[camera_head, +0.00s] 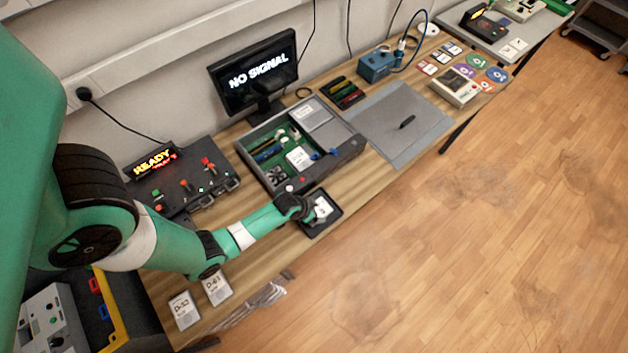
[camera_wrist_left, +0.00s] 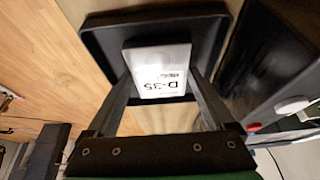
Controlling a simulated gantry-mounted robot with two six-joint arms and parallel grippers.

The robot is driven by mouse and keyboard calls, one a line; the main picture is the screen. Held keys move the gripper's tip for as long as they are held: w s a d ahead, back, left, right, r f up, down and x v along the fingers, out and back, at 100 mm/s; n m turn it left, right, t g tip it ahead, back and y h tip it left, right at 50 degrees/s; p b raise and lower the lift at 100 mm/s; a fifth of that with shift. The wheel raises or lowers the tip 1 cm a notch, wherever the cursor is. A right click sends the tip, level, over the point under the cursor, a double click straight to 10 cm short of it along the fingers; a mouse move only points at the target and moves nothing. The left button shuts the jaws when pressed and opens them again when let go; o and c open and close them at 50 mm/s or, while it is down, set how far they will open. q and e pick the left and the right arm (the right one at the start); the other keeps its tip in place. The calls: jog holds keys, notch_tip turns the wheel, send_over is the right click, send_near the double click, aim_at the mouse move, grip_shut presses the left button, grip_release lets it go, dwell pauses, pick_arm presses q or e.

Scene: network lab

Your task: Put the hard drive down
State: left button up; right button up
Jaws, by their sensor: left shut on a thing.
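The hard drive (camera_wrist_left: 160,72) has a white label reading D-35 and shows between my left gripper's fingers in the wrist view. My left gripper (camera_wrist_left: 160,98) is shut on it, one finger on each side. A black shallow tray (camera_wrist_left: 97,42) with a raised rim lies under and around the drive in that view. In the head view my left gripper (camera_head: 312,211) is over the black tray (camera_head: 334,222) near the table's front edge, and the drive (camera_head: 323,209) shows partly beside it. I cannot tell whether the drive touches the tray floor. My right gripper is not in view.
An open computer case (camera_head: 345,152) stands just behind the tray. Two labelled drives, D-32 (camera_head: 184,310) and D-61 (camera_head: 217,288), lie near the front left edge. A control panel with switches (camera_head: 190,185) is at left. A grey mat (camera_head: 395,120) lies right of the case.

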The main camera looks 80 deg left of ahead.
pick_arm(q)
jog(key=o, duration=1.3)
jog(key=shift+f, duration=0.1)
jog(key=p+v, duration=0.9)
jog(key=v, duration=0.3)
jog(key=shift+p, duration=0.3)
